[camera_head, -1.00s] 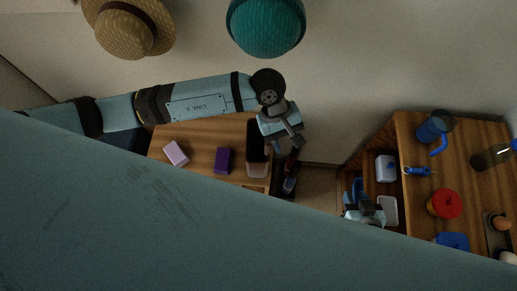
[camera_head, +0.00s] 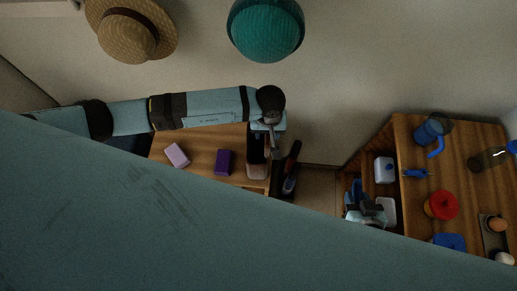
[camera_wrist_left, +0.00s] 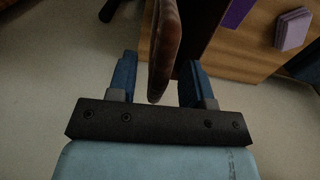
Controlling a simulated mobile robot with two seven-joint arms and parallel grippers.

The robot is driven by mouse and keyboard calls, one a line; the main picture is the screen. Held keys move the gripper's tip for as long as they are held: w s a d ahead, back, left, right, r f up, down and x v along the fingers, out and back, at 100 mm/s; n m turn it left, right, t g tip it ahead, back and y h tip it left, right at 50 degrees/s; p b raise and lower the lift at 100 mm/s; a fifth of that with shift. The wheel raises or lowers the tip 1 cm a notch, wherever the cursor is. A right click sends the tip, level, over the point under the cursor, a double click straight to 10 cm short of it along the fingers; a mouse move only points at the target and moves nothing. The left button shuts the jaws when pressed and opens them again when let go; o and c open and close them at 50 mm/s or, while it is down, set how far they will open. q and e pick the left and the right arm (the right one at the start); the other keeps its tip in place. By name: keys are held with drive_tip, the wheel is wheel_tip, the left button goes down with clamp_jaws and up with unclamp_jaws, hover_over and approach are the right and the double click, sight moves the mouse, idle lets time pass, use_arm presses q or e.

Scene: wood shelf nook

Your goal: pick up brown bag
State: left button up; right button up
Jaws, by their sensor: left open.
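My left gripper (camera_head: 272,148) is open beside the right end of a wooden shelf top. In the left wrist view, a narrow brown thing (camera_wrist_left: 165,45), likely the brown bag, reaches down between the two parted fingers of the left gripper (camera_wrist_left: 158,82). A gap shows on each side of it, so it is not gripped. In the head view, a dark reddish-brown thing (camera_head: 293,156) is just right of the gripper; I cannot tell if it is the same thing. My right gripper (camera_head: 366,213) is partly hidden; its jaws are unclear.
A pink block (camera_head: 177,155) and a purple block (camera_head: 224,161) lie on the wooden top (camera_head: 200,143). Another wooden top (camera_head: 410,150) holds a blue mug (camera_head: 430,130) and a red-lidded jar (camera_head: 441,205). Hats hang above.

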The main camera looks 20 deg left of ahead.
use_arm(q)
clamp_jaws()
drive_tip(key=shift+w, duration=0.1)
idle(0.3)
